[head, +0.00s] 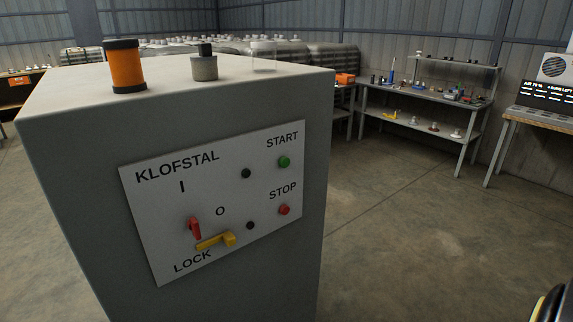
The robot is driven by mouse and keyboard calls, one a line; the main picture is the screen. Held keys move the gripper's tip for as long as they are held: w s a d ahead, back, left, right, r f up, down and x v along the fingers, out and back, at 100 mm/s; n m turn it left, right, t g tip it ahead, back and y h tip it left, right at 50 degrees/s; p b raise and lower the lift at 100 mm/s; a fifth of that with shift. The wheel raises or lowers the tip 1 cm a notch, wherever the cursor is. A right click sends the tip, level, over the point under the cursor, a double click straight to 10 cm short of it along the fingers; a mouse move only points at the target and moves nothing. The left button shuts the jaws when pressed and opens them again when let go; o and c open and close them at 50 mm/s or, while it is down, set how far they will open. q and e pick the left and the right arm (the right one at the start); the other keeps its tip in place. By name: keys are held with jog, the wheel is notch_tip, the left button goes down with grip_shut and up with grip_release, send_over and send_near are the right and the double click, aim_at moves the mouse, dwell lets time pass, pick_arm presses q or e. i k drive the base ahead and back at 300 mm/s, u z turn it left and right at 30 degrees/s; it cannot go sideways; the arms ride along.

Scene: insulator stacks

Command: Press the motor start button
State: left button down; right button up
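The green START button (284,162) sits at the upper right of the light panel (150,220) on the front of a grey cabinet (70,180). The red STOP button (284,210) is below it. Two dark round spots (246,173) are left of the buttons. A red switch handle (194,228) and a yellow lock lever (228,240) are at the panel's lower left, near the LOCK label. Neither gripper can be made out near the panel. A dark rounded part with a yellow edge shows at the bottom right corner; I cannot tell what it is.
An orange and black cylinder (126,66), a grey canister (204,66) and a clear jar (263,56) stand on the cabinet top. A workbench with a lower shelf (430,129) and a desk with a screen (548,94) stand behind at right. The floor (420,240) right of the cabinet is clear.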

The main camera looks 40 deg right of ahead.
aim_at(284, 162)
jog(key=k, duration=0.5)
jog(key=z, duration=1.85)
jog(key=i, duration=1.1)
jog(key=u, duration=1.85)
